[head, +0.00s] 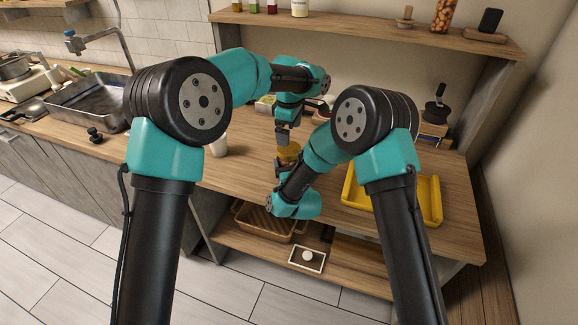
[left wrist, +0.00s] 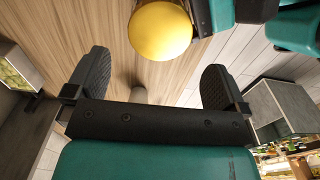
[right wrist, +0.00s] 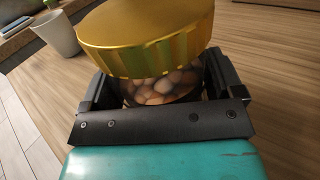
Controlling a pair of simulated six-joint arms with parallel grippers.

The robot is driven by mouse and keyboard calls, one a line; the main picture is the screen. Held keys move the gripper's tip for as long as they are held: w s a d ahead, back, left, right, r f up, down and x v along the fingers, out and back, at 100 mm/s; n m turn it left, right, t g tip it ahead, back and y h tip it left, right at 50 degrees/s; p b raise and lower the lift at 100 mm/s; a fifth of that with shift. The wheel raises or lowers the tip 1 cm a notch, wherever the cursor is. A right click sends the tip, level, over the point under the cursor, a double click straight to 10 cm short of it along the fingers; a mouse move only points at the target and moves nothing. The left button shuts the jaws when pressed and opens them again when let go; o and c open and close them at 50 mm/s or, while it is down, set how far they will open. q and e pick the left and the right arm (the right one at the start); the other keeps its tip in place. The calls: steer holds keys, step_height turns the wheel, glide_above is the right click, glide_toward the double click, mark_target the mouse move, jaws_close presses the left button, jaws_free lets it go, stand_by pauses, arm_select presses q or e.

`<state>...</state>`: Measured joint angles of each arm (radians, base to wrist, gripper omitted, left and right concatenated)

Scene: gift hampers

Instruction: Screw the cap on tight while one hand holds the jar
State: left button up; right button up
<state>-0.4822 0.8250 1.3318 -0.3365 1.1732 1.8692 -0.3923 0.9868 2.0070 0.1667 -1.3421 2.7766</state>
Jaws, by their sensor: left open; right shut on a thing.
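The jar (right wrist: 165,88) is clear glass with brown, nut-like pieces inside. A ribbed gold cap (right wrist: 150,40) sits over its mouth; I cannot tell how tightly it is seated. My right gripper (right wrist: 162,85) is shut around the jar's side below the cap. In the head view the cap (head: 289,151) shows just below my left gripper (head: 283,140), and the jar is mostly hidden by my right arm. In the left wrist view my left gripper (left wrist: 152,80) is open and empty. The round top of the cap (left wrist: 160,30) lies ahead of its fingers, not clasped.
A white cup (right wrist: 57,32) stands near the jar and also shows in the head view (head: 219,146). A yellow tray (head: 436,205) is at the right of the wooden table. A basket (head: 262,224) sits on the lower shelf.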

arm_select(q)
step_height(320, 180, down, 7)
steer(key=shift+r, duration=0.1)
stand_by(0.3)
steer(key=shift+c, duration=0.5)
